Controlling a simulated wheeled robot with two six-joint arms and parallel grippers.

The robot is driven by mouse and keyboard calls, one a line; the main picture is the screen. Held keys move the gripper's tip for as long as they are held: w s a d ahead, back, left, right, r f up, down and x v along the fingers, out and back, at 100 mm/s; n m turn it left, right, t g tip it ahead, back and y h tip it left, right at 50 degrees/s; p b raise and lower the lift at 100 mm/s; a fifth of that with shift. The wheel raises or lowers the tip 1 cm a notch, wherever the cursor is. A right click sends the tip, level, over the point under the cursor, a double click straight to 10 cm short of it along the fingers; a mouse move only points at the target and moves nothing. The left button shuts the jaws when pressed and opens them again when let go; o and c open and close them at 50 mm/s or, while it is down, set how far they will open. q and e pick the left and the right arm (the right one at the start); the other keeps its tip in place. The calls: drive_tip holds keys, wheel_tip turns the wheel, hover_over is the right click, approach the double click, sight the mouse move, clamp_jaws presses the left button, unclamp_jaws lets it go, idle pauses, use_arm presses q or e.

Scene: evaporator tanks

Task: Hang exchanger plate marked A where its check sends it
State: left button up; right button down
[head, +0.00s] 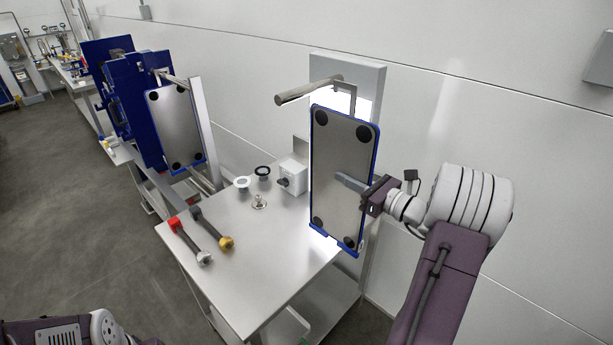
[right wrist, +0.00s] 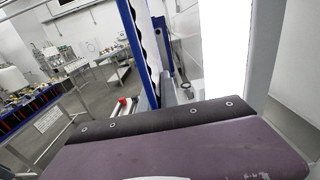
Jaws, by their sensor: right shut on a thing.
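A steel exchanger plate (head: 342,165) with a blue rim and black corner holes hangs upright by its hook from a horizontal bar (head: 308,90) at the light panel. My right gripper (head: 355,186) is shut on this plate at its right edge, with one finger lying across its face. In the right wrist view the plate's blue edge (right wrist: 137,45) stands upright just beyond the gripper's dark finger (right wrist: 155,120). A second similar plate (head: 176,128) hangs at the blue frame on the left. I cannot read a letter on either plate. My left gripper is out of view.
The steel table (head: 245,285) holds a red-and-grey tool (head: 188,240), a gold-headed tool (head: 213,230), two small rings (head: 262,171) and a grey box (head: 292,178). A lit panel (head: 363,108) stands behind the held plate. The table's front is clear.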

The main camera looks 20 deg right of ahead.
drive_tip(key=p+v, duration=0.1)
drive_tip(key=v, duration=1)
drive_tip(key=shift+s, duration=0.15)
